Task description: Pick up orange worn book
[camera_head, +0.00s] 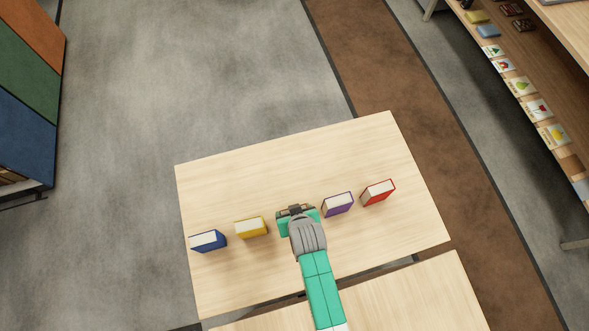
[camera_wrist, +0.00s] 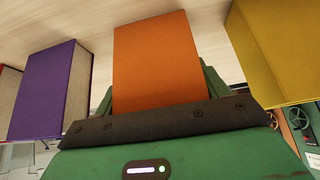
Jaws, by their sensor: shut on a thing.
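The orange worn book (camera_wrist: 156,60) stands in the middle of the wrist view, with its plain orange cover facing the camera. My gripper (camera_wrist: 160,88) is shut on it, with a green finger showing at each side of the book. In the head view my gripper (camera_head: 297,212) is over the middle of the row of books and hides most or all of the orange one. I cannot tell whether the book touches the table or is slightly raised.
On the wooden table (camera_head: 270,160), a yellow book (camera_head: 251,228) and a blue book (camera_head: 208,241) stand left of my gripper. A purple book (camera_head: 338,204) and a red book (camera_head: 377,192) stand right. The table's far half is clear. A shelf (camera_head: 550,60) stands at far right.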

